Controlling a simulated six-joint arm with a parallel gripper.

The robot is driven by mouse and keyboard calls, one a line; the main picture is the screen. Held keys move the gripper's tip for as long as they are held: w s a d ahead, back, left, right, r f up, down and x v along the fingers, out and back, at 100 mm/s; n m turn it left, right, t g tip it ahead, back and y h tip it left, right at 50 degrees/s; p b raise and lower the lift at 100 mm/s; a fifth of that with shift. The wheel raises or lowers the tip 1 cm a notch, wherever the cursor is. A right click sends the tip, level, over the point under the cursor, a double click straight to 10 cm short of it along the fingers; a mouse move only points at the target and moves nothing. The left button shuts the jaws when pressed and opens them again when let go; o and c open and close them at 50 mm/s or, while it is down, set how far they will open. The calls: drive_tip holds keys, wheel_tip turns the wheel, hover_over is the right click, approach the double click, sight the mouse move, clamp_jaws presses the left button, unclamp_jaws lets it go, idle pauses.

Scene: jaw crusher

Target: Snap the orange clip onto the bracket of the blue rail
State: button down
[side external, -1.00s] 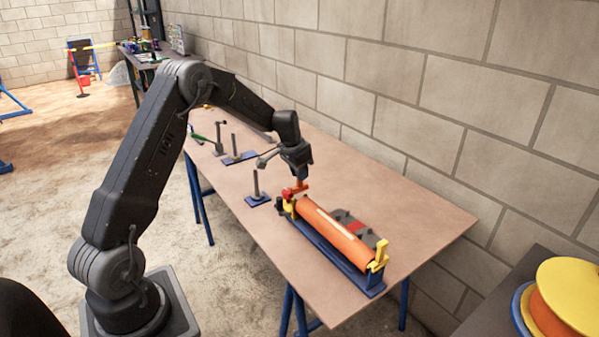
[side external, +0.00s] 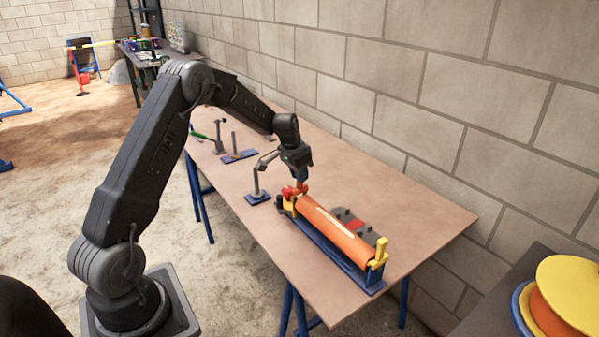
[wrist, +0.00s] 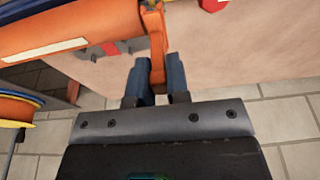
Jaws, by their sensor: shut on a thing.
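The orange clip (wrist: 155,42) is between my gripper's two fingers (wrist: 157,84) in the wrist view, with its upper part past the fingertips. In the side view my gripper (side external: 301,179) points down, and the clip (side external: 303,188) shows small beneath it, above the far end of the blue rail (side external: 338,263). The rail carries a long orange roller (side external: 335,228) between yellow end brackets, the near one (side external: 380,253) standing upright. In the wrist view the clip looks close beside the roller's end (wrist: 75,22); I cannot tell whether they touch.
A red part (side external: 289,191) sits by the rail's far end. Grey posts on blue bases (side external: 257,198) stand left of it. A grey part (side external: 345,217) lies behind the roller. The wooden table (side external: 425,210) is clear at right; a block wall (side external: 430,100) borders it.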

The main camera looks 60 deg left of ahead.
drive_tip(key=shift+s+x, duration=0.2)
drive_tip(key=shift+x, duration=0.65)
drive_tip(key=c, duration=1)
unclamp_jaws()
drive_tip(key=shift+f, duration=0.1)
drive_tip(key=v, duration=1.4)
drive_tip(key=shift+d, duration=0.1)
